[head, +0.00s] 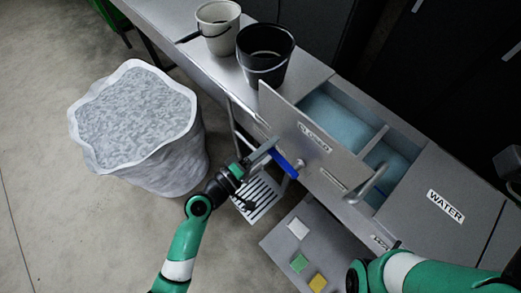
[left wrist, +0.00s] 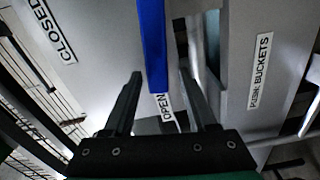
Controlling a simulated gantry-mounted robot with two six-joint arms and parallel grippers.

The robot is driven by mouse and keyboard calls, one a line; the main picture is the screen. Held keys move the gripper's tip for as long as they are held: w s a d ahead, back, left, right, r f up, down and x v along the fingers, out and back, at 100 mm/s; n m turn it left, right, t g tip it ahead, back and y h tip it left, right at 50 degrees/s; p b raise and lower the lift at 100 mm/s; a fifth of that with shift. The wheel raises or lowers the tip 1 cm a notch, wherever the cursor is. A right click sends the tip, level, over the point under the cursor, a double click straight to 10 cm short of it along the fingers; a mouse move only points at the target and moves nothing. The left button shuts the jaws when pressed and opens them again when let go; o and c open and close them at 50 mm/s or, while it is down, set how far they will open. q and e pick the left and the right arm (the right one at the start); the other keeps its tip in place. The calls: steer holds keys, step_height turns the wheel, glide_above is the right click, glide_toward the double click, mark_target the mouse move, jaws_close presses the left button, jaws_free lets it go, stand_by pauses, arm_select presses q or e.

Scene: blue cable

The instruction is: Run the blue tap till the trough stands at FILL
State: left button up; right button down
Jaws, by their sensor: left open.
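The blue tap lever (head: 284,163) sticks out from the grey front panel of the trough unit. My left gripper (head: 262,155) is open beside the lever. In the left wrist view the blue lever (left wrist: 152,45) reaches down between the open fingers (left wrist: 160,85), its end close to the OPEN label (left wrist: 168,112); I cannot tell whether they touch. A CLOSED label (left wrist: 55,32) is at the upper left there. The trough (head: 378,153) holds bluish water (head: 335,122) in its divided basin. I cannot make out a FILL mark. My right gripper is not in view.
A white bucket (head: 217,38) and a black bucket (head: 264,68) stand on the counter. A large grey bin (head: 92,150) is on the floor at left. White, green and yellow pads (head: 299,262) lie on a low shelf. A WATER lid (head: 432,225) is at right.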

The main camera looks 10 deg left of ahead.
arm_select(q)
steer(key=v, duration=1.1)
steer(key=shift+s+a, duration=0.2)
steer(key=shift+a, duration=0.05)
stand_by(6.7)
